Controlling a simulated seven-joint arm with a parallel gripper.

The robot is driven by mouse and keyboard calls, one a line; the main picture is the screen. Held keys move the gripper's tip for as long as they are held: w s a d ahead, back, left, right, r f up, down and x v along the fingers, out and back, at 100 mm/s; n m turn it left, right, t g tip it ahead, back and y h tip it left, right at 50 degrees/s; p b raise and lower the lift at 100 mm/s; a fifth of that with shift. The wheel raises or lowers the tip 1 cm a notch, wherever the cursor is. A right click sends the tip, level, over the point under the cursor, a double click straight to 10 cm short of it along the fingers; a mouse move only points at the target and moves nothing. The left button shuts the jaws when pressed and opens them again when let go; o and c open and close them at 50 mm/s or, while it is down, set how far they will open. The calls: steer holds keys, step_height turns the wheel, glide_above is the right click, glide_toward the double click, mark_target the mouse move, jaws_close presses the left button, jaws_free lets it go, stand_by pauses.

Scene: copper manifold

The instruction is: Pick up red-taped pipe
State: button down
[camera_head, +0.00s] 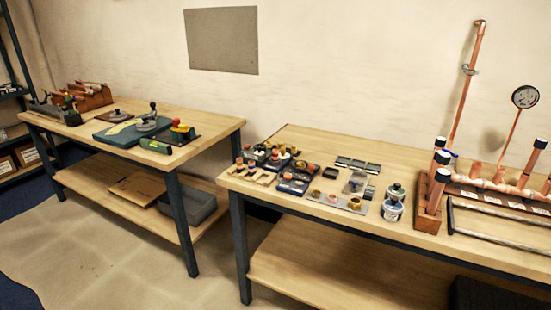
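My gripper is not in view. No pipe shows a red band that I can make out for sure. Short copper pipes with dark tops stand upright at the right; one is the front pipe (437,191) in a brown wooden rack (428,218). A blue mark (453,154) shows near the pipe tops there. A tall copper pipe (467,85) rises behind them, leaning slightly, with a clamp partway up. The copper manifold (497,184) lies along the bench at the far right and is cut by the picture edge.
The right bench (280,150) carries small fittings in trays, a lidded tub (392,205) and a pressure gauge (525,96). A metal rail (500,229) runs along its front right. The left bench (190,119) holds tools and a reddish wooden rack (88,96). Open floor lies between the benches.

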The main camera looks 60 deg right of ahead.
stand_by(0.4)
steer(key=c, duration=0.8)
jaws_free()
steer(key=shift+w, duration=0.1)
